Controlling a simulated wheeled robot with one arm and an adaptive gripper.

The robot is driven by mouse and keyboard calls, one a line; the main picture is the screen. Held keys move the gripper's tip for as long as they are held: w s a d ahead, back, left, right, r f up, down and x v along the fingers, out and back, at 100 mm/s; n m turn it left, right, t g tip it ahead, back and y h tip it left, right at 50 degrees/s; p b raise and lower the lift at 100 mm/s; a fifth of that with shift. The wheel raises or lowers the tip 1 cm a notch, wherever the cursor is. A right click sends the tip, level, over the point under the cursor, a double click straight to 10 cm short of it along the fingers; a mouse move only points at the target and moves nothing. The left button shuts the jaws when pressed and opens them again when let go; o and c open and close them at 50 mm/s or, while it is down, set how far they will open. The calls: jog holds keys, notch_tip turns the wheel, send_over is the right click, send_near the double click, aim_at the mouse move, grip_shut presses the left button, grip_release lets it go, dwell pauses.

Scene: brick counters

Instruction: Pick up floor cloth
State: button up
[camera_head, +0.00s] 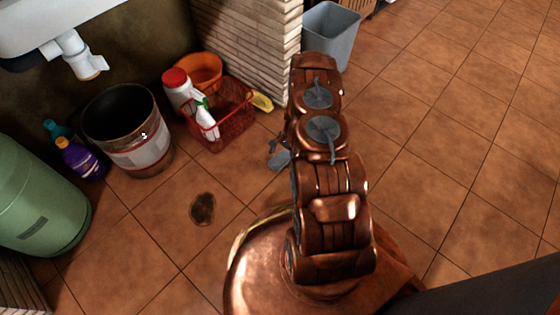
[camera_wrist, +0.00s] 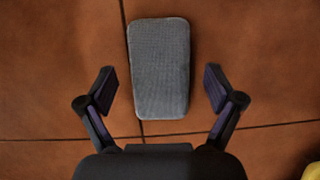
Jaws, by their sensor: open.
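The floor cloth (camera_wrist: 160,66) is a grey, woven, rounded rectangle lying flat on the brown tiles in the wrist view. My gripper (camera_wrist: 158,72) is open, with one finger to the left and one to the right of the cloth's lower half. Both fingers are apart from it, with tile showing between. How high the fingers are above the floor is hard to tell. In the head view, a small grey patch that looks like the cloth (camera_head: 279,160) shows just left of my arm. My arm hides most of the gripper there.
A red basket (camera_head: 233,119) with bottles stands near the brick pillar (camera_head: 262,45), beside an orange bucket (camera_head: 199,69). A rusty bin (camera_head: 132,130), purple bottle (camera_head: 80,158) and green cylinder (camera_head: 40,205) stand left. A grey bin (camera_head: 333,36) stands behind. The right floor is clear.

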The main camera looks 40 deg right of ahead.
aim_at(278, 161)
jog(key=shift+f, duration=0.25)
dwell(0.3)
jog(key=shift+c, duration=0.3)
jog(key=c, duration=1.1)
jog(key=shift+c, duration=0.2)
jog(key=shift+r, duration=0.2)
notch_tip(278, 161, up, 4)
jog(key=p, duration=0.2)
jog(key=shift+s+r+p, duration=0.15)
jog(key=shift+r+p, duration=0.05)
jog(key=shift+p, duration=0.2)
jog(key=s+p, duration=0.1)
jog(key=s, duration=0.4)
jog(key=s+d+p, duration=0.1)
jog(key=s+p, duration=0.1)
jog(key=s, duration=0.3)
jog(key=s+d+p, duration=0.1)
jog(key=s, duration=0.4)
jog(key=shift+s+r, duration=0.35)
